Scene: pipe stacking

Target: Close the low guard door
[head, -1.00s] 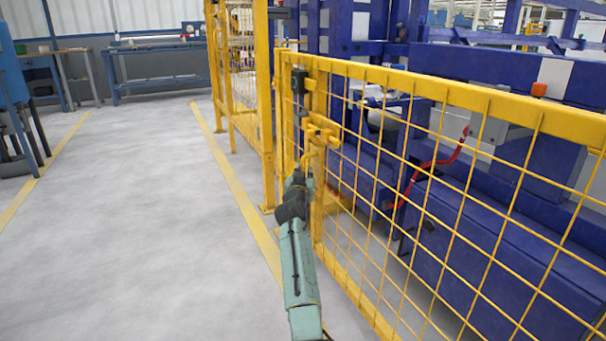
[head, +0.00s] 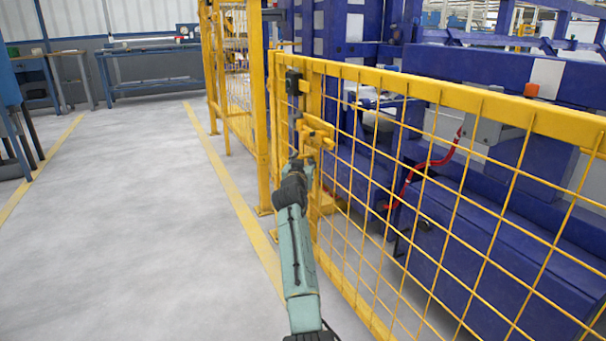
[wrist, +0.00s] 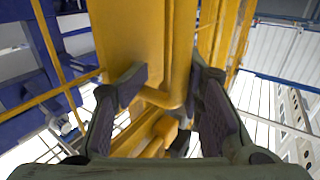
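The low guard door (head: 440,93) is a yellow mesh panel with a thick top rail, running from the centre to the right edge in the head view. A yellow latch (head: 316,129) sits near its far end, close to a tall yellow post (head: 262,110). My gripper (head: 302,163) is just below the latch, partly hidden by my wrist. In the wrist view my gripper (wrist: 168,82) has its fingers apart, on either side of a bent yellow handle bar (wrist: 182,55). I cannot tell whether either finger touches it. Whether the door is fully shut is unclear.
Blue machinery (head: 490,220) with a red hose (head: 430,165) stands behind the mesh. A tall yellow fence (head: 232,85) continues beyond the post. Grey floor (head: 130,230) is open to the left, with workbenches (head: 150,70) at the back.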

